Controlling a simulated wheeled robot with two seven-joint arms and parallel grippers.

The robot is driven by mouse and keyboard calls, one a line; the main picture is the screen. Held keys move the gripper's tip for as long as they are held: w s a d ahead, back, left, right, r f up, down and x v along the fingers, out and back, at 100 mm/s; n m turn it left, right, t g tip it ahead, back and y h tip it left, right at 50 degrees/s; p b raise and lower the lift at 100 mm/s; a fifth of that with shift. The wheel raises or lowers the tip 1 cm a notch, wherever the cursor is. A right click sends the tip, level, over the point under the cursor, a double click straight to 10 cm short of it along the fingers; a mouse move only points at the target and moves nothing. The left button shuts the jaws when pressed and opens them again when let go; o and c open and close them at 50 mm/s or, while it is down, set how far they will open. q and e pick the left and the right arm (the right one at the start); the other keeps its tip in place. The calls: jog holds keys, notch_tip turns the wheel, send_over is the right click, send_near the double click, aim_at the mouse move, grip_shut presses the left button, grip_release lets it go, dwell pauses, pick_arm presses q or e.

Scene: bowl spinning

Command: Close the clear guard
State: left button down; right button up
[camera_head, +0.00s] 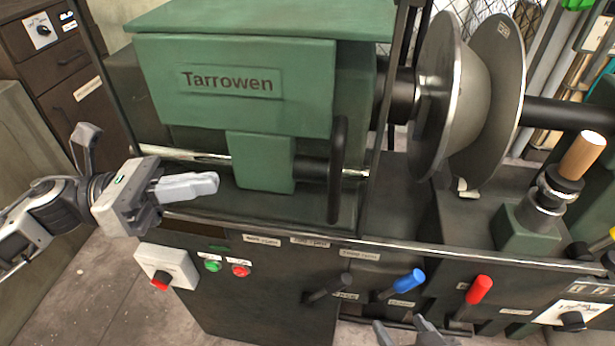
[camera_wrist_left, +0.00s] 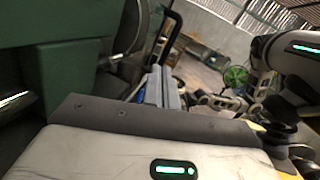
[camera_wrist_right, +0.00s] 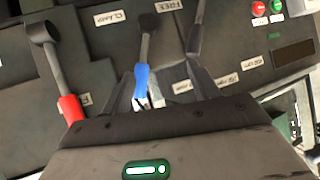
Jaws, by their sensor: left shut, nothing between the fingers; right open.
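The clear guard's see-through panel is hard to make out in the head view. Thin dark posts stand left and right of the green headstock marked Tarrowen (camera_head: 235,110). A black upright bar handle (camera_head: 337,170) is in front of the headstock's right part; I cannot tell whether it belongs to the guard. My left gripper (camera_head: 214,183) is shut and empty, pointing right, just left of the headstock's lower green block. Its fingers also show in the left wrist view (camera_wrist_left: 164,86). My right gripper (camera_head: 402,328) is open and empty at the bottom edge, below the blue-handled lever (camera_head: 408,281).
Two round metal discs (camera_head: 440,95) stand on the spindle to the right. A red-handled lever (camera_head: 480,290), a black lever (camera_head: 330,289) and green and red buttons (camera_head: 240,270) line the front panel. A wooden-handled tool post (camera_head: 582,157) stands at the right.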

pick_arm(q)
jog(key=m+g, duration=0.1)
jog(key=m, duration=0.2)
jog(key=p, duration=0.5)
send_over(302, 187)
jog(key=s, duration=0.5)
jog(key=shift+w+d+r+g+y, duration=0.1)
jog(key=shift+d+r+g+y, duration=0.05)
jog(key=shift+d+g+y, duration=0.2)
pick_arm(e)
jog(key=shift+s+d+r+n+h, duration=0.3)
jog(key=shift+d+r+n, duration=0.1)
jog(key=shift+d+r, duration=0.3)
jog(key=shift+a, duration=0.15)
